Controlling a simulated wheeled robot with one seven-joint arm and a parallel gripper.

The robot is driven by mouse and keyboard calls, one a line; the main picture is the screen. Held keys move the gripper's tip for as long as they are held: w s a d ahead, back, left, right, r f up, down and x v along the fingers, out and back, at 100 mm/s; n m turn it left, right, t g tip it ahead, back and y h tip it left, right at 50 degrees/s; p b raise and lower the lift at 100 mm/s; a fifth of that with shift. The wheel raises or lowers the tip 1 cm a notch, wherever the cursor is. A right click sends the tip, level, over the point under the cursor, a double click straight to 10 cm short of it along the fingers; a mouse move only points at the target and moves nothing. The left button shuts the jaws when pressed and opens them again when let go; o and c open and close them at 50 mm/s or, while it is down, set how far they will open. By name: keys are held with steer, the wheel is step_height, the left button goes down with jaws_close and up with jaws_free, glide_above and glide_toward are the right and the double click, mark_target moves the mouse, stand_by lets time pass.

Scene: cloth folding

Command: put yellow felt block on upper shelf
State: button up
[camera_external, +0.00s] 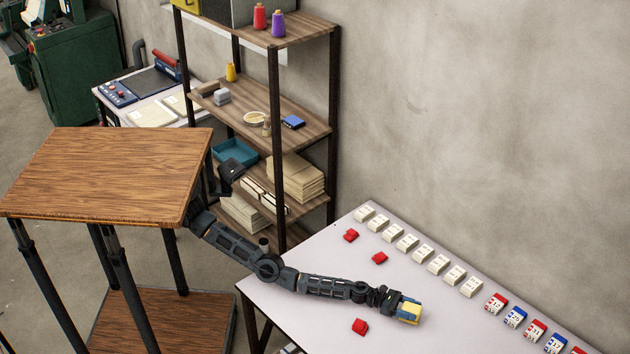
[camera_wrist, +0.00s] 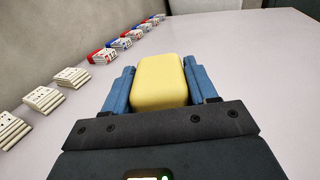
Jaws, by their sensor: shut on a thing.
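The yellow felt block (camera_wrist: 158,82) is between the two blue fingers of my gripper (camera_wrist: 160,90) in the wrist view. The gripper is shut on it. In the external view, the yellow block (camera_external: 410,311) is in my gripper (camera_external: 408,312) over the white table (camera_external: 300,318); I cannot tell whether it touches the table top. The wooden shelf unit stands behind the table, by the wall. Its top shelf (camera_external: 300,27) holds a red and a purple spool. A shelf below it (camera_external: 300,132) holds small items.
Several red blocks (camera_external: 360,326) lie on the white table. A row of white stacks (camera_external: 407,242) and red and blue stacks (camera_external: 515,317) runs along its wall side. On the shelf below the top are a blue item (camera_external: 293,122) and a yellow spool (camera_external: 231,72).

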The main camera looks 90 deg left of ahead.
steer(key=shift+f+b, duration=1.25)
steer(key=shift+f, duration=0.45)
steer(key=shift+f, duration=0.2)
steer(key=o, duration=1.1)
steer(key=shift+c, duration=0.2)
steer(key=shift+r, duration=0.15)
steer(key=shift+s+r+p, duration=0.2)
steer(key=shift+p, duration=0.45)
steer(key=p+v, duration=0.2)
steer(key=p, duration=0.2)
steer(key=shift+s+a+r, duration=0.1)
steer(key=shift+s+r, duration=0.05)
steer(key=shift+s, duration=0.05)
steer(key=p+v, duration=0.7)
steer(key=p, duration=0.2)
steer(key=shift+s+a+p, duration=0.15)
steer(key=shift+s+p, duration=0.15)
steer(key=shift+s+a+f+p, duration=0.15)
steer(key=shift+s+p, duration=0.1)
steer(key=shift+s, duration=0.1)
steer(key=shift+s+a+f+p, duration=0.15)
steer(key=shift+s+p, duration=0.05)
steer(key=shift+s, duration=0.15)
